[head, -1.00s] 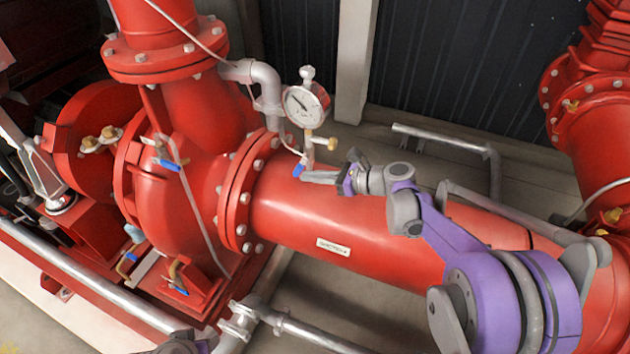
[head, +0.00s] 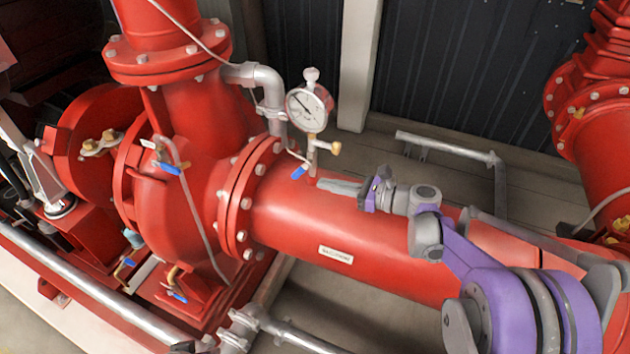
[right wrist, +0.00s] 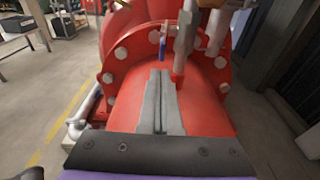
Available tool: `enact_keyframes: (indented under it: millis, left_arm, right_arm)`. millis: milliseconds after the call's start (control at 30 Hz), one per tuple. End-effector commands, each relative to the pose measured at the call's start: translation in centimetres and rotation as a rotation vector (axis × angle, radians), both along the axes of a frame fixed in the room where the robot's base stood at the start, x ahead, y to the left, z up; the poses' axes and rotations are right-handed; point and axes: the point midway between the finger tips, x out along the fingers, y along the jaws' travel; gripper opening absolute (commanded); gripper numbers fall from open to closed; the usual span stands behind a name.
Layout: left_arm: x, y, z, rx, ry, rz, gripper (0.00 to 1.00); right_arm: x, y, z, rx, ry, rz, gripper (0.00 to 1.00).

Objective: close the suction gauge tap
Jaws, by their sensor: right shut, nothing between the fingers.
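The suction gauge (head: 308,108) is a white round dial on a thin stem above the red suction pipe (head: 380,240), near its flange. The tap's blue lever (head: 299,172) is low on that stem and slants down to the left in the head view. In the right wrist view the blue lever (right wrist: 162,47) shows just beyond the fingertips. My right gripper (head: 320,184) is shut and empty above the pipe, a small gap to the right of the lever. Its fingers (right wrist: 158,72) lie together in the right wrist view. My left gripper's fingers do not show.
A brass knob (head: 335,149) sticks out to the right of the gauge stem. The bolted flange (head: 240,205) is left of the lever. Other blue levers (head: 170,168) are on the pump. Floor behind the pipe is open.

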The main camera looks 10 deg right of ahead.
Motion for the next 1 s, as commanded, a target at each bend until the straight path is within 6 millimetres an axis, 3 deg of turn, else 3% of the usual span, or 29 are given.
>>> enact_keyframes:
  millis: [100, 300, 700, 867, 1000]
  left_arm:
    - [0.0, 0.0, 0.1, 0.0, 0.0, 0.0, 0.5]
    - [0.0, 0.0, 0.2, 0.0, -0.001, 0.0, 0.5]
    - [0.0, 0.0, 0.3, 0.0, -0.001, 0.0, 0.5]
    - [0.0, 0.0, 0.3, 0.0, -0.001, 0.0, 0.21]
    - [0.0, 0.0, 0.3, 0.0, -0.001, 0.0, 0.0]
  right_arm:
    - [-1.3, -2.2, 0.3, 0.0, -0.001, -0.005, 0.0]
    - [-2.9, -4.4, 0.7, 0.0, 0.0, -0.003, 0.0]
    - [-3.3, -4.9, 0.8, 0.001, -0.001, 0.0, 0.0]
    - [-3.7, -4.3, 0.6, -0.037, -0.009, 0.01, 0.0]
    - [-5.7, -2.1, -0.3, -0.203, -0.053, 0.056, 0.0]
